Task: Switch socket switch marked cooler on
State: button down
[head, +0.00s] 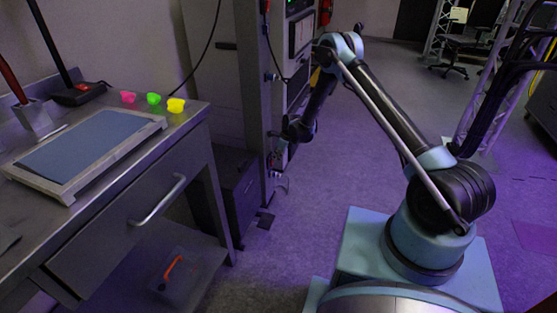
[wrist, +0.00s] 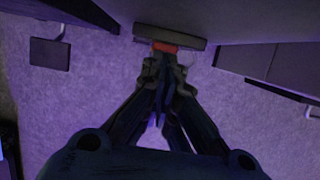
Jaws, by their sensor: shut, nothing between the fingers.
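In the wrist view my gripper (wrist: 163,82) is shut and empty, its fingertips close together. Just beyond the tips is a small red-orange part (wrist: 165,47), which looks like a switch, on the edge of a dark grey bar (wrist: 190,41). The tips appear at or very near the red part; I cannot tell whether they touch it. No "cooler" marking is readable. In the head view my gripper (head: 279,158) is low beside the grey rack post (head: 251,95), small and partly covered by my wrist. The switch cannot be made out there.
A metal workbench (head: 195,135) stands at left, with a blue-topped tray (head: 85,147) and small coloured pieces (head: 153,99). A dark cabinet (head: 238,192) stands beside the post. Purple floor (head: 300,240) is open in front.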

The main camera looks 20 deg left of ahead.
jog(key=shift+s+a+r, duration=0.2)
jog(key=shift+a+r, duration=0.85)
jog(key=d, duration=0.6)
jog(key=a+v, duration=0.1)
jog(key=v, duration=0.8)
jog(key=shift+w+a+r, duration=0.25)
jog(key=shift+w+r, duration=0.15)
jog(key=shift+r, duration=0.05)
